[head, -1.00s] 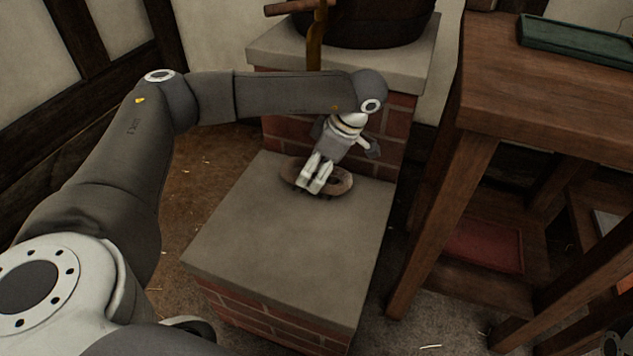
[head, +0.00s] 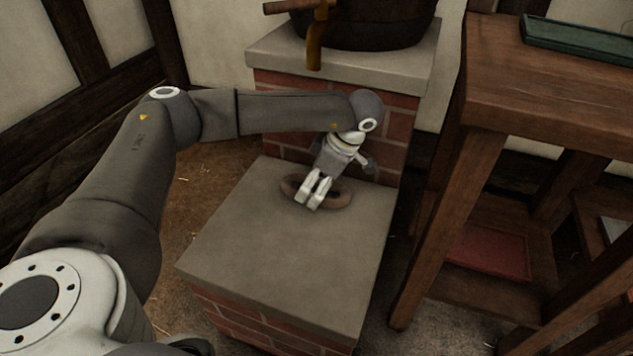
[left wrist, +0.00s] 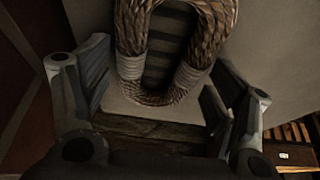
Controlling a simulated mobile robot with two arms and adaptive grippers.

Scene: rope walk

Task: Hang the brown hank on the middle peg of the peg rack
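The brown hank (head: 343,197) is a rope ring lying on the grey stone top of a low brick block, near its back edge. In the left wrist view the hank (left wrist: 204,35) is an upright-looking loop with pale bindings on both sides. My left gripper (head: 315,194) reaches down over the hank's near left part and hides some of it. In the left wrist view the left gripper's (left wrist: 160,100) two fingers stand wide apart, with the lower end of the loop between or just beyond them. I see no clear contact. My right gripper and the peg rack are not in view.
The low brick block's stone top (head: 270,245) is otherwise bare. A higher brick ledge (head: 400,68) behind it carries a dark tub (head: 380,20) with a tap (head: 315,45). A wooden table (head: 560,85) with a green tray (head: 580,40) stands at right.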

